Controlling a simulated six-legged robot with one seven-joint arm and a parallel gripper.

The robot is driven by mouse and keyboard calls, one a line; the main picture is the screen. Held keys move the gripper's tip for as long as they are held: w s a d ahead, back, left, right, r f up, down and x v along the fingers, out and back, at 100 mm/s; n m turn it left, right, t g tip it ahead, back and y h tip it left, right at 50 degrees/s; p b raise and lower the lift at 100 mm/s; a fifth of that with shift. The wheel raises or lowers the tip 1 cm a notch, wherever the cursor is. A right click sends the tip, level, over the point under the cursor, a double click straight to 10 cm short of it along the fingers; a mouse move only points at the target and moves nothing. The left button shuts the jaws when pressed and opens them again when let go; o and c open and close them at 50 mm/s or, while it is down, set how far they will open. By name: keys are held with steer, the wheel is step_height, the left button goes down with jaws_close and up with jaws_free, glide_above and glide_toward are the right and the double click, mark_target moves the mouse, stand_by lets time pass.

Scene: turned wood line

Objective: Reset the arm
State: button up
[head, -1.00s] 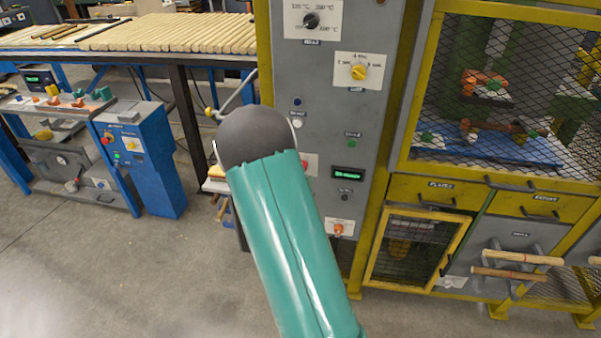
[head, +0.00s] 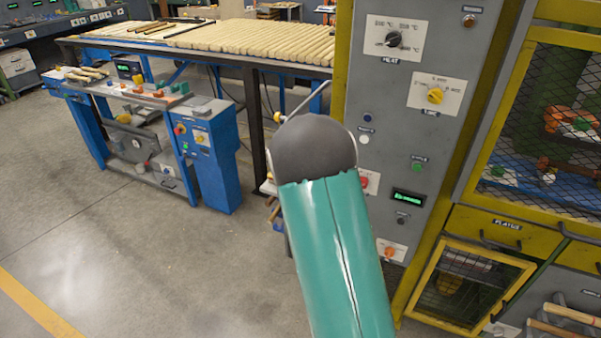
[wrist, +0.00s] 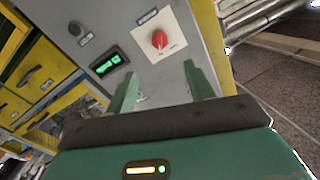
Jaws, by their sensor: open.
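My gripper (wrist: 162,90) shows in the wrist view with its two green fingers apart and nothing between them. Beyond the fingertips is the grey face of a control panel (wrist: 180,72), with a red knob (wrist: 159,40) and a lit green display (wrist: 107,66). In the head view my green arm reaches up the middle toward the same grey panel (head: 385,130). The arm's dark round joint hides the gripper and part of the panel's left edge there.
A yellow-framed machine with a mesh door (head: 560,110) stands right of the panel. A blue bench machine (head: 212,160) and a table of wooden rods (head: 255,38) stand at the left. The concrete floor (head: 130,250) at lower left is clear.

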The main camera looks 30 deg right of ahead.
steer(key=w+a+r+n+y, duration=0.25)
steer(key=a+r+y, duration=0.3)
steer(key=a, duration=0.35)
steer(key=w+a+r+n+y, duration=0.2)
steer(key=a+r+n+y, duration=0.3)
steer(key=a, duration=0.3)
steer(key=s+a+r+n+g+y, duration=0.2)
steer(key=s+a+r+n, duration=0.1)
steer(key=s, duration=0.7)
steer(key=s+a+r+n+g+y, duration=0.1)
steer(key=s+a+r+n+g, duration=0.2)
steer(key=s, duration=0.7)
step_height(320, 180, up, 3)
steer(key=shift+s+a+f+y, duration=0.1)
steer(key=shift+s+a+y, duration=0.25)
steer(key=shift+a, duration=0.85)
